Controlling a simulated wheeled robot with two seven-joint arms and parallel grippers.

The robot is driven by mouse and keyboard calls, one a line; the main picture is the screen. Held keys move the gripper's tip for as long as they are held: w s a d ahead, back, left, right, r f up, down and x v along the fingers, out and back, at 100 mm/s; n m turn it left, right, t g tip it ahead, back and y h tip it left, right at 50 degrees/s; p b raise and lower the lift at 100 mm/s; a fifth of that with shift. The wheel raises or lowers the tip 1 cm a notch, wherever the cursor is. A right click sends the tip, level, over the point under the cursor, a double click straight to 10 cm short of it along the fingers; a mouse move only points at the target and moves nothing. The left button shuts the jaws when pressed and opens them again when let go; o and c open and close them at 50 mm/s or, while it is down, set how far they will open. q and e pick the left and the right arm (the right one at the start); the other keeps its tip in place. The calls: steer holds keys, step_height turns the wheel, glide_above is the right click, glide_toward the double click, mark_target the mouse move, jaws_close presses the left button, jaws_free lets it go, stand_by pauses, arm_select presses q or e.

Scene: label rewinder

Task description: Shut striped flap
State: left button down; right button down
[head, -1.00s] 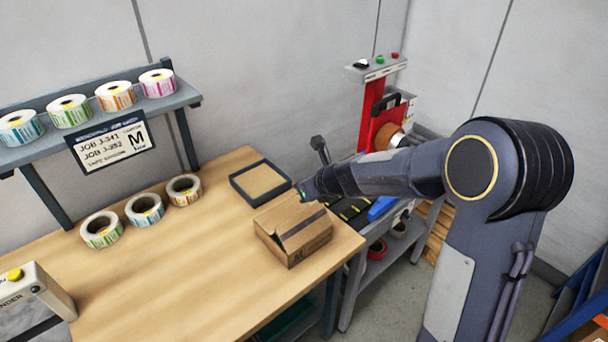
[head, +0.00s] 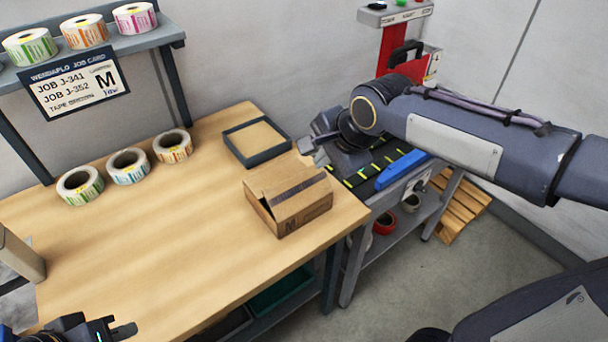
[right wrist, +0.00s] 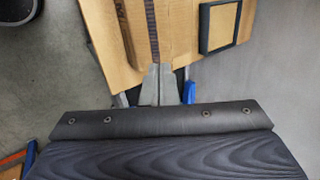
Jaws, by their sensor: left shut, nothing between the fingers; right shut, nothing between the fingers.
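The cardboard box (head: 302,208) sits near the table's right end. A dark stripe (head: 296,191) runs across its top, and the striped flap looks nearly flat. A dark gap shows under the lid at the box's left side, so the top is not flush there. In the right wrist view the stripe (right wrist: 152,30) lies just beyond the fingertips. My right gripper (head: 306,147) is shut and empty, behind the box near its back right corner; I cannot tell whether it touches. My left gripper (head: 125,328) is shut and empty at the bottom left, far from the box.
A dark-rimmed tray (head: 228,140) stands behind the box. Label rolls (head: 128,166) stand at the back left. A machine with a blue bar (head: 402,169) is right of the table. The table's front middle is clear.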

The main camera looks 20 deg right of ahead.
mark_target(295, 178)
steer(key=x, duration=0.4)
steer(key=p+x, duration=0.1)
steer(key=x, duration=0.4)
steer(key=w+p+x, duration=0.1)
steer(key=x, duration=0.3)
steer(key=shift+w, duration=0.1)
